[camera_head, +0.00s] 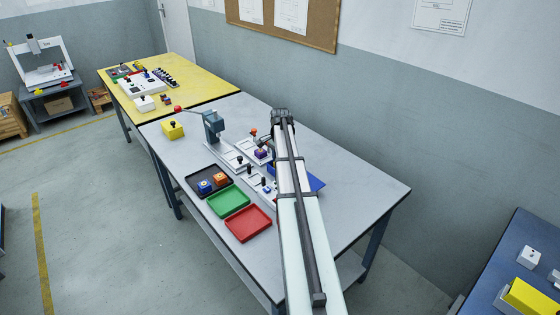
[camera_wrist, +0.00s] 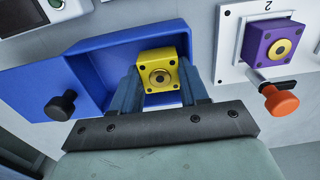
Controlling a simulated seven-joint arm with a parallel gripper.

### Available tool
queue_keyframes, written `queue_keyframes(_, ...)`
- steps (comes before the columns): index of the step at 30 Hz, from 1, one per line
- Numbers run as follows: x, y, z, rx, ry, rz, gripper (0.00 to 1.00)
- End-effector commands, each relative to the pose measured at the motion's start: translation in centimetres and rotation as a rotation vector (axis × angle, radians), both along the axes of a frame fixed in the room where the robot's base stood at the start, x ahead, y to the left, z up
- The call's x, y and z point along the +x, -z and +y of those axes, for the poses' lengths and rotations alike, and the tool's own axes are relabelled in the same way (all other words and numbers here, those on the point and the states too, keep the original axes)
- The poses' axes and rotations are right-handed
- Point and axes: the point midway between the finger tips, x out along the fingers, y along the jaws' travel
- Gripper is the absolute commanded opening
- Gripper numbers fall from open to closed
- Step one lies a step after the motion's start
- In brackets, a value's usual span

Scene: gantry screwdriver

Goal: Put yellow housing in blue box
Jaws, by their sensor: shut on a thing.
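The yellow housing (camera_wrist: 149,57), a small block with a round metal-ringed bore, is between the fingers of my gripper (camera_wrist: 160,70) in the wrist view. My gripper is shut on it. The blue box (camera_wrist: 100,48) lies beneath the housing and fingers, with its raised rim and inner floor showing. I cannot tell whether the housing touches its floor. In the head view only part of the blue box (camera_head: 316,183) shows beside my arm; my fingers and the held housing are hidden there.
A purple housing (camera_wrist: 262,50) sits in a white fixture with an orange-knobbed clamp (camera_wrist: 281,101), right of my gripper. A black knob (camera_wrist: 60,105) stands at left. The head view shows black (camera_head: 193,182), green (camera_head: 229,201) and red (camera_head: 248,223) trays; the table's right side is clear.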

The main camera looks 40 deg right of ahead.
Motion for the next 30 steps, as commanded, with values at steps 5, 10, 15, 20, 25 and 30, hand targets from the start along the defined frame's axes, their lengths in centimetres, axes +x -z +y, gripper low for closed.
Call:
queue_keyframes(5, 0.11, 0.29, -0.02, 0.000, 0.000, -0.002, 0.10)
queue_keyframes(10, 0.12, 0.29, -0.02, 0.000, 0.000, -0.002, 0.10)
queue_keyframes(15, 0.13, 0.28, -0.02, 0.000, 0.000, -0.002, 0.10)
queue_keyframes(20, 0.13, 0.35, -0.02, 0.000, 0.000, -0.002, 0.10)
queue_keyframes(25, 0.14, 0.34, -0.02, 0.000, 0.000, -0.002, 0.50)
queue_keyframes(30, 0.20, 0.34, -0.01, 0.000, -0.001, -0.003, 0.66)
